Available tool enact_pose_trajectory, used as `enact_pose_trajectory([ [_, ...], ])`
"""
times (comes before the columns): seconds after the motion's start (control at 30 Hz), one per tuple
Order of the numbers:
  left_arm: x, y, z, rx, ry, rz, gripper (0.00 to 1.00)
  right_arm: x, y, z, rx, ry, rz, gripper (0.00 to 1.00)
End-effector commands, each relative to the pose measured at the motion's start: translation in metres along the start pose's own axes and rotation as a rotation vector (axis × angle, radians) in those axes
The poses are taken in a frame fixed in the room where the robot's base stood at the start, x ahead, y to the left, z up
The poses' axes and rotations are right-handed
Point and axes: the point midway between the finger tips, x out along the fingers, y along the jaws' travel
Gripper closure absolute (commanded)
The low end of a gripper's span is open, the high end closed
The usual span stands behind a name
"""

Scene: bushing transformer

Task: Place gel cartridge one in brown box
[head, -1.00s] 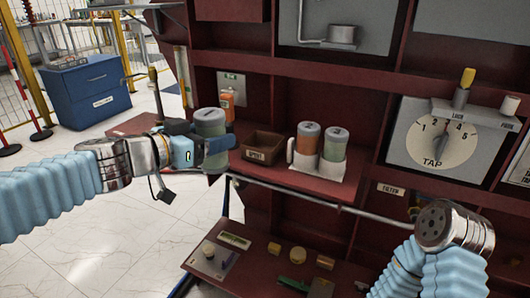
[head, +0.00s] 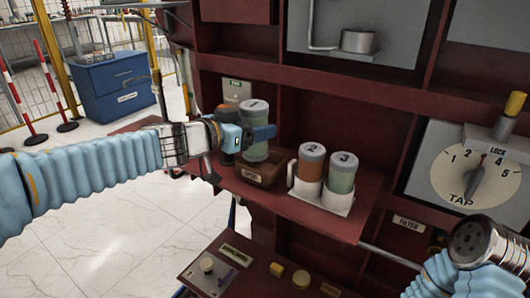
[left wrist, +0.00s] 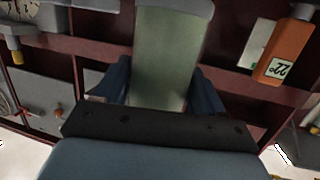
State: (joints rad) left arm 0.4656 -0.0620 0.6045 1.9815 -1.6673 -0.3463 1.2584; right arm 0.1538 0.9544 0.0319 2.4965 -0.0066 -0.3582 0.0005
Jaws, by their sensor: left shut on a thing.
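Gel cartridge one (head: 255,150) is a green cylinder with a grey cap marked 1. My left gripper (head: 256,134) is shut on it and holds it roughly upright. It also fills the space between the gripper fingers in the left wrist view (left wrist: 165,65). The brown box (head: 250,178) sits on the red shelf directly below the cartridge in the head view. The cartridge's lower end overlaps the box opening; I cannot tell whether it is inside or just above. My right arm's metal wrist shows at lower right, but its fingers do not.
Cartridges two (head: 310,165) and three (head: 341,172) stand in a white holder (head: 318,196) right of the box. An orange container (left wrist: 283,52) is near the held cartridge. The TAP dial (head: 468,165) is at right. A rail runs along the shelf front.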

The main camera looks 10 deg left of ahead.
Motion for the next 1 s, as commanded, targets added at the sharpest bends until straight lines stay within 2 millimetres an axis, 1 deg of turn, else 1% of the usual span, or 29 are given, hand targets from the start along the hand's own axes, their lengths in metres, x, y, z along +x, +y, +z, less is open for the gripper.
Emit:
enact_pose_trajectory([
  [0.03,0.014,-0.007,0.005,-0.008,-0.001,0.003,0.71,0.000,0.000,0.000,0.000,0.000,0.000,0.57],
  [0.1,0.032,-0.017,0.012,-0.008,-0.001,0.003,0.71,0.000,0.000,0.000,0.000,0.000,0.000,0.57],
  [0.2,0.049,-0.024,0.029,-0.009,-0.001,0.003,0.71,0.000,0.000,0.000,0.000,0.000,0.000,0.57],
  [0.33,0.064,-0.030,0.043,-0.005,0.000,0.002,0.71,0.000,0.000,0.000,0.000,0.000,0.000,0.57],
  [0.53,0.074,-0.036,0.052,0.000,0.002,0.001,0.71,0.001,0.000,0.000,0.000,0.000,0.000,0.57],
  [0.6,0.081,-0.038,0.059,-0.003,0.000,0.002,0.71,0.001,0.001,0.000,0.000,0.000,0.000,0.57],
  [0.63,0.082,-0.038,0.069,0.000,0.000,0.001,0.71,0.009,0.004,0.000,0.000,0.001,0.000,0.57],
  [0.7,0.084,-0.038,0.081,0.001,0.000,0.000,0.71,0.019,0.008,0.000,0.002,0.001,0.001,0.57],
  [0.77,0.085,-0.038,0.086,0.000,0.001,-0.001,0.71,0.022,0.010,0.000,0.003,0.002,0.002,0.57],
  [1.0,0.085,-0.038,0.086,0.003,0.002,0.000,0.71,0.020,0.009,0.000,0.003,0.003,0.002,0.57],
])
